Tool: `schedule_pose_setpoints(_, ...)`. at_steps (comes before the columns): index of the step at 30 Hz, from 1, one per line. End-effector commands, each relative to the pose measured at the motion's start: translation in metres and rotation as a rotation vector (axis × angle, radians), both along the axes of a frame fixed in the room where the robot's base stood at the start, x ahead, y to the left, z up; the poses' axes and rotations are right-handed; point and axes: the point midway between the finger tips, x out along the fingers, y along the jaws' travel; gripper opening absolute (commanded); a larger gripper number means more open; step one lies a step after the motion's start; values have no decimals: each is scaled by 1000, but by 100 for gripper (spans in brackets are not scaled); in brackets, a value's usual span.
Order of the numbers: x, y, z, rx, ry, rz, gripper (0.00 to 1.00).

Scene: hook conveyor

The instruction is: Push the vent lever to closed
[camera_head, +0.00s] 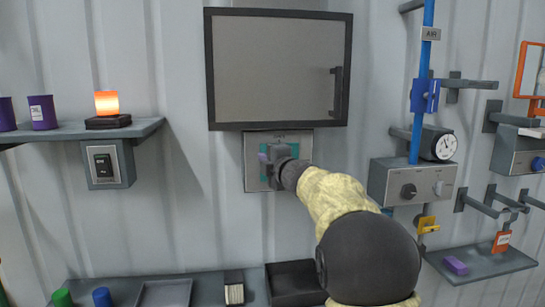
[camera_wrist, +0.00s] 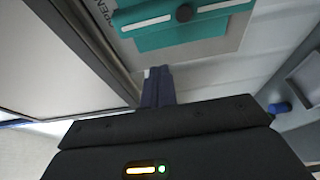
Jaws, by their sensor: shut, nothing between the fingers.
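A pale wall panel (camera_head: 250,178) with a teal part (camera_head: 292,152) hangs under the grey cabinet. In the wrist view, the teal part (camera_wrist: 190,35) carries white stripes and a dark round pivot (camera_wrist: 184,13). The word "OPEN" is printed at its upper left. My gripper (camera_head: 265,158) is in front of this panel and covers much of it in the head view. Its closed fingers (camera_wrist: 158,87) point at the panel, just below the teal part in the wrist view. I cannot tell whether they touch it, and the lever's exact angle is unclear.
The cabinet (camera_head: 270,70) with its dark handle (camera_head: 337,92) is right above. A shelf (camera_head: 70,132) with a lit orange lamp (camera_head: 107,103) is at left. At right are a blue pole (camera_head: 421,90), a gauge (camera_head: 438,144) and hooks. A dark bin (camera_head: 285,292) is below.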

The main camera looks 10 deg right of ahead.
Motion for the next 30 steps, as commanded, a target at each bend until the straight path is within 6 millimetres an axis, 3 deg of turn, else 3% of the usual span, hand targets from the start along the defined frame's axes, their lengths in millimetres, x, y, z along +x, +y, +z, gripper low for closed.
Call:
schedule_pose_setpoints(3,16,2,4,0,2,-2,0)
schedule_pose_setpoints(6,13,-17,4,2,2,-4,0)
schedule_pose_setpoints(12,13,-34,1,1,1,-1,0)
schedule_pose_setpoints(30,13,-28,0,18,0,11,0)
